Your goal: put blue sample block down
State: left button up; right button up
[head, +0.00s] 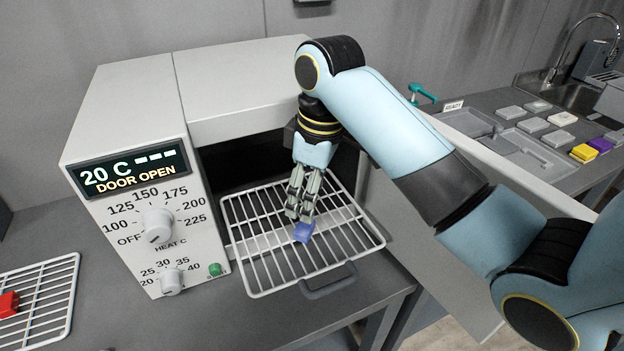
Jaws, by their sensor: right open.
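The blue sample block (303,232) is at the wire rack (262,277) that sticks out of the open oven (140,175). It appears to rest on the rack's bars near the middle. My right gripper (300,218) points down from above, with its fingertips right at the block. The jaws are open, and the fingers hide part of the block's upper side. My left gripper is out of view.
The oven door (440,250) stands open at the right of the rack. A second wire rack (55,295) with a red block (8,304) lies at the left. A tray with several grey, yellow (584,153) and purple (600,145) blocks is on the right counter.

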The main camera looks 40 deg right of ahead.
jog(key=r, duration=0.4)
jog(key=shift+s+d, duration=0.1)
jog(key=shift+s, duration=0.1)
jog(key=shift+f, duration=0.1)
